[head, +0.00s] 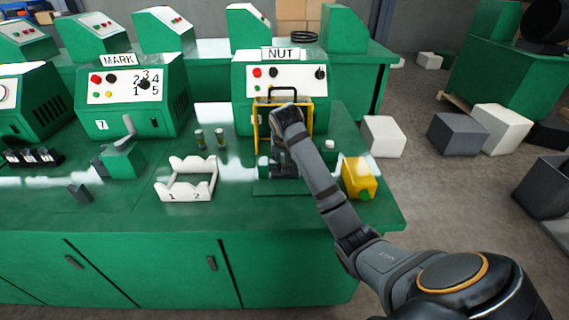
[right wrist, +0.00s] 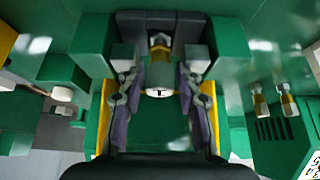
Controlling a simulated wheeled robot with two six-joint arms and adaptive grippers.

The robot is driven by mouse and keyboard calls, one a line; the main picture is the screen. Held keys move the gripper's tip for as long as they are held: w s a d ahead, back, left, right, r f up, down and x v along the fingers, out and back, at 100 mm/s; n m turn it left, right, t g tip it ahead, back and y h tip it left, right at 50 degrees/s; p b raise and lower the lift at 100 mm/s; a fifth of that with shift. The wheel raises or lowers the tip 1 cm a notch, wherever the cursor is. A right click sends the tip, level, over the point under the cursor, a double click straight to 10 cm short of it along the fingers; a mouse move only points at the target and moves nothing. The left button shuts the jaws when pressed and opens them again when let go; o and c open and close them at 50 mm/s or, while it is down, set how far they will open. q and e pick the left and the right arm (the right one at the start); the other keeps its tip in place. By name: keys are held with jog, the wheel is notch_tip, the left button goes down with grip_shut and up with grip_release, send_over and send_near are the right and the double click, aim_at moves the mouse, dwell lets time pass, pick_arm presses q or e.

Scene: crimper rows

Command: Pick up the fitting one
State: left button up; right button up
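Two small metal-and-brass fittings stand upright on the green bench, a left one (head: 199,139) and a right one (head: 220,138). They also show at the right of the right wrist view (right wrist: 259,101). My right gripper (head: 284,168) is low in front of the NUT machine (head: 281,87), inside its yellow frame. In the right wrist view its fingers (right wrist: 160,82) are spread, on either side of a pale and brass piece (right wrist: 159,90) in the machine's opening. I see no clear contact with that piece. My left gripper is out of view.
A white rack (head: 187,190) marked 1 and 2 stands on the bench, left of my right arm. A yellow box with a green button (head: 359,178) stands right of the arm. The MARK machine (head: 132,96) stands further left.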

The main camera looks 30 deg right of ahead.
grip_shut()
jog(key=shift+r, duration=0.15)
jog(key=shift+r, duration=0.35)
notch_tip(320, 180, up, 3)
jog(key=shift+f, duration=0.1)
jog(key=s+a+r+p, duration=0.1)
jog(key=s+r+p, duration=0.6)
jog(key=s, duration=0.7)
jog(key=shift+a+r, duration=0.25)
jog(key=shift+r, duration=0.85)
